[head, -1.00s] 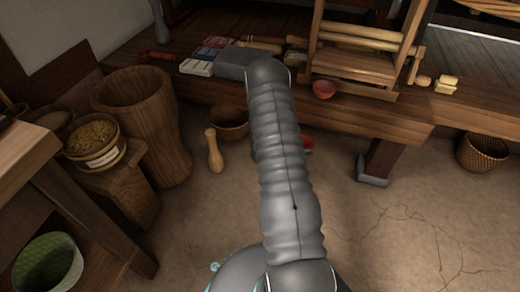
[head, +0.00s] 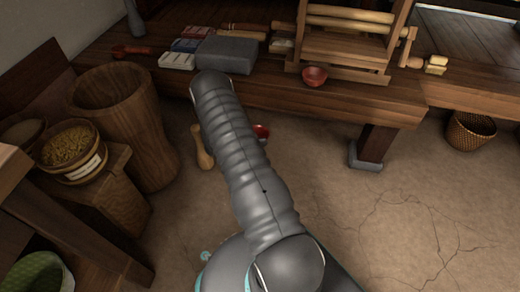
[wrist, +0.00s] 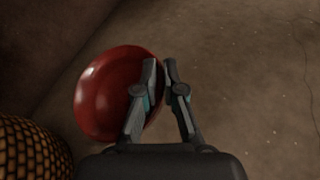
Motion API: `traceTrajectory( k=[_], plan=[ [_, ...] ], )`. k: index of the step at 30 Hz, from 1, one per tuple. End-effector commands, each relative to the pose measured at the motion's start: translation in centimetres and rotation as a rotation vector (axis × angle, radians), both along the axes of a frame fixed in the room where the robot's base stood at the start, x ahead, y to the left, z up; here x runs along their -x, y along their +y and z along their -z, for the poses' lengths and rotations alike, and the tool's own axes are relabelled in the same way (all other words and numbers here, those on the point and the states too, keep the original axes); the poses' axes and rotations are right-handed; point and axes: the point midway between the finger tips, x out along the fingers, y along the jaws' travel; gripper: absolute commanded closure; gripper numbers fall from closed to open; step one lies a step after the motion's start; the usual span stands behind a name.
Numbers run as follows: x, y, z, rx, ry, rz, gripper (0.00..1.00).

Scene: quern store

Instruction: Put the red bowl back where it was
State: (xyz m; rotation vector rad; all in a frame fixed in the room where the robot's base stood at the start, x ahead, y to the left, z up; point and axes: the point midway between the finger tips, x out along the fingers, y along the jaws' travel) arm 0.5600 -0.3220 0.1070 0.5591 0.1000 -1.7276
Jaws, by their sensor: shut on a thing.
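The red bowl (wrist: 98,95) shows large and glossy in the wrist view. My gripper (wrist: 160,66) is shut on its right edge, with one finger over the bowl and the other beside it. In the head view only a bit of the red bowl (head: 261,131) shows, past the right side of my arm, which hides the rest and the gripper. A smaller red bowl (head: 314,76) sits on the wooden bench in front of a wooden frame.
The bench (head: 350,106) runs across the back, with a grey block (head: 227,55) on it. A wooden mortar (head: 120,120), a pestle (head: 202,148) and a grain tub (head: 70,150) stand left. A basket (head: 470,130) stands right. A woven surface (wrist: 30,150) is near the bowl.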

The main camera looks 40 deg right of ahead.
Motion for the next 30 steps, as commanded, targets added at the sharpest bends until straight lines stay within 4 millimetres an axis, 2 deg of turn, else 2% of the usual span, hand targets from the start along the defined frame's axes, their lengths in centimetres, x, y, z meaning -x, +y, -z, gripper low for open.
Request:
traceTrajectory(
  k=[5, 12, 24, 25, 27, 30],
  plan=[
    [-0.3, 0.2, 0.8, 0.001, 0.000, 0.002, 1.00],
    [-0.2, 0.2, 3.9, 0.001, 0.000, 0.000, 1.00],
    [-0.2, 0.2, 4.4, 0.000, -0.001, 0.000, 1.00],
    [-0.2, 0.2, 4.4, 0.000, -0.001, 0.000, 0.85],
    [-0.2, 0.2, 4.4, 0.000, 0.000, 0.000, 0.68],
    [-0.2, 0.2, 4.4, 0.000, 0.000, 0.000, 0.67]
  ],
)
